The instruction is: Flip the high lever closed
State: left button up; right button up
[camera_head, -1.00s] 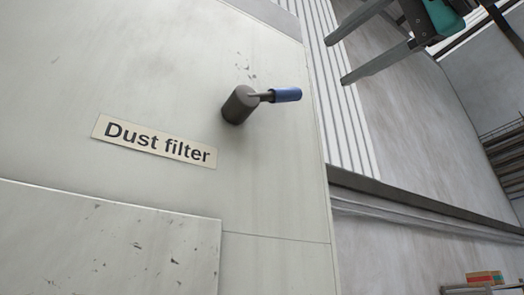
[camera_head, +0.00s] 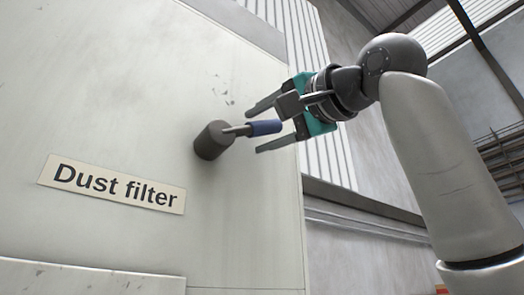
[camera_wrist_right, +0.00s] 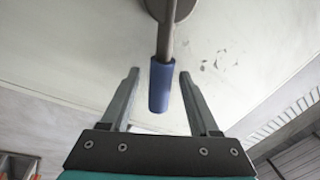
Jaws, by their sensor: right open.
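The high lever has a dark grey round hub (camera_head: 213,141) on the pale cabinet wall and a thin rod with a blue grip (camera_head: 264,128) pointing right. A "Dust filter" label (camera_head: 112,184) is below and left of it. My right gripper (camera_head: 252,129) is open, coming in from the right, with one finger above and one below the blue grip in the head view. In the right wrist view the blue grip (camera_wrist_right: 161,87) lies between the two open fingers, with gaps on both sides. My left gripper is not in view.
The pale cabinet wall (camera_head: 110,80) fills the left side, with a raised panel (camera_head: 80,277) at the bottom. A ribbed wall (camera_head: 292,35) stands behind it. Free space shows right of the cabinet, below my right arm.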

jog(key=shift+w+a, duration=0.1)
jog(key=shift+w, duration=0.05)
grip_shut()
dwell(0.5)
dwell(0.9)
